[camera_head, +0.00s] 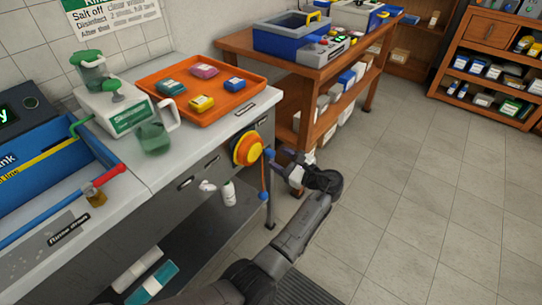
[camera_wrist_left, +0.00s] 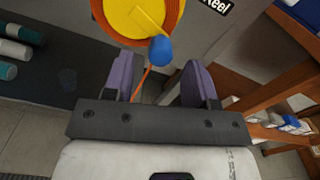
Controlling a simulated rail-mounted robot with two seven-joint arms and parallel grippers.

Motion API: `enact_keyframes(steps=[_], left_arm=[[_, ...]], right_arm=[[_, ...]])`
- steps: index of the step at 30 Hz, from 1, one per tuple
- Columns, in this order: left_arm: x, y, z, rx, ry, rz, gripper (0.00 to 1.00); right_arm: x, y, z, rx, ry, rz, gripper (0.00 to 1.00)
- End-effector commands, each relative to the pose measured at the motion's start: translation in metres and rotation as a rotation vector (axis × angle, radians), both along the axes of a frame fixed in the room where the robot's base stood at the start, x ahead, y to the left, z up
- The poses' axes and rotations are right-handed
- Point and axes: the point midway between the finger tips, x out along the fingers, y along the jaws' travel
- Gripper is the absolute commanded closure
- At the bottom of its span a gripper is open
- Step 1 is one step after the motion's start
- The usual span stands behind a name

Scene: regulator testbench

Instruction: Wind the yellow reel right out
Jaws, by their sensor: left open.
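The yellow reel (camera_head: 247,150) with its orange rim is mounted on the front of the bench, near its right end. It also shows at the top of the left wrist view (camera_wrist_left: 140,15). A blue knob (camera_wrist_left: 161,51) stands in front of its lower edge. An orange cord hangs from the reel to a blue ball (camera_head: 264,196). My left gripper (camera_head: 278,164) is open, just right of the reel. In the wrist view its purple fingers (camera_wrist_left: 160,80) stand either side of and short of the knob, apart from it. My right gripper is out of view.
The bench top (camera_head: 185,140) holds an orange tray (camera_head: 215,111) with several small packs and a white and green dispenser (camera_head: 128,115). A wooden table (camera_head: 290,57) stands behind my left gripper. A lower shelf (camera_head: 190,255) lies under the bench. The floor right is clear.

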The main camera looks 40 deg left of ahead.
Motion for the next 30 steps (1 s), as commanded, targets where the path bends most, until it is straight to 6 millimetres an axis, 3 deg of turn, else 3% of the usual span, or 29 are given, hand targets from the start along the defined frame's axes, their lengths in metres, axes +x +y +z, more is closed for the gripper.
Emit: enact_keyframes(steps=[3, 9, 22, 30], left_arm=[[-0.001, 0.017, -0.001, 0.002, 0.0, 0.001, 0.48], [-0.001, 0.033, -0.001, 0.001, 0.0, -0.001, 0.48], [-0.001, 0.039, 0.0, 0.0, 0.0, 0.0, 0.48], [-0.001, 0.038, 0.0, 0.0, 0.0, -0.001, 0.73]], right_arm=[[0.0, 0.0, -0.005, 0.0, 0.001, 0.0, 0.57], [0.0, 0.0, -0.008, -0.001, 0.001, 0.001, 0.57], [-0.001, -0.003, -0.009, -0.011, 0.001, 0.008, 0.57], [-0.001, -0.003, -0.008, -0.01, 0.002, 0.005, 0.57]])
